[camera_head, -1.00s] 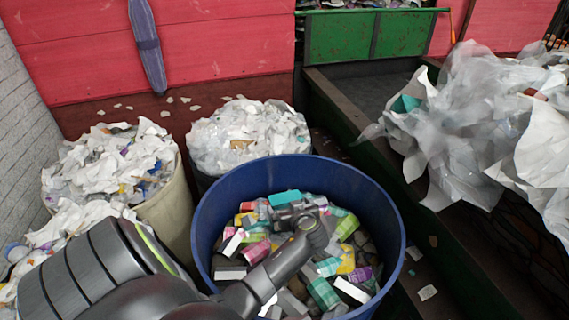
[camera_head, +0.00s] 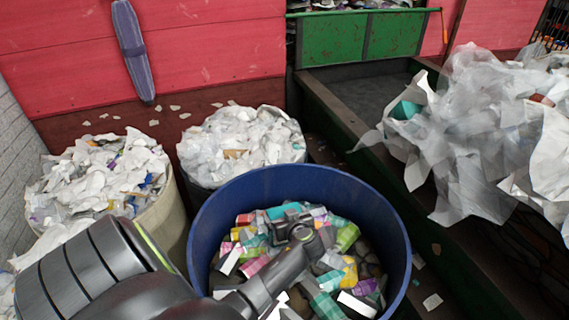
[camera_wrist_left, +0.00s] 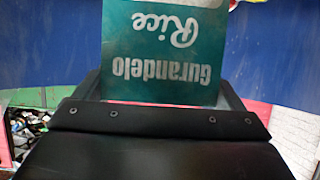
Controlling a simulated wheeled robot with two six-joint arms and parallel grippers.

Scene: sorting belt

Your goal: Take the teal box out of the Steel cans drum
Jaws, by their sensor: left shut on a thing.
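The teal box (camera_wrist_left: 165,50), printed "Gurandelo Rice" and upside down in the left wrist view, is between the fingers of my left gripper (camera_wrist_left: 160,100). In the head view my left gripper (camera_head: 288,216) is inside the round blue drum (camera_head: 215,195), above its contents, with a bit of the teal box (camera_head: 274,212) showing beyond it. The gripper is shut on the box. Most of the box is hidden by the gripper in the head view. No label is visible on the drum. My right gripper is not in view.
Several colourful cartons and grey blocks (camera_head: 325,305) fill the drum's bottom. Two bins of white scrap, a beige one (camera_head: 170,220) and one behind the drum (camera_head: 240,140), stand close by. The dark belt (camera_head: 360,95) and a crumpled plastic heap (camera_head: 480,120) lie to the right.

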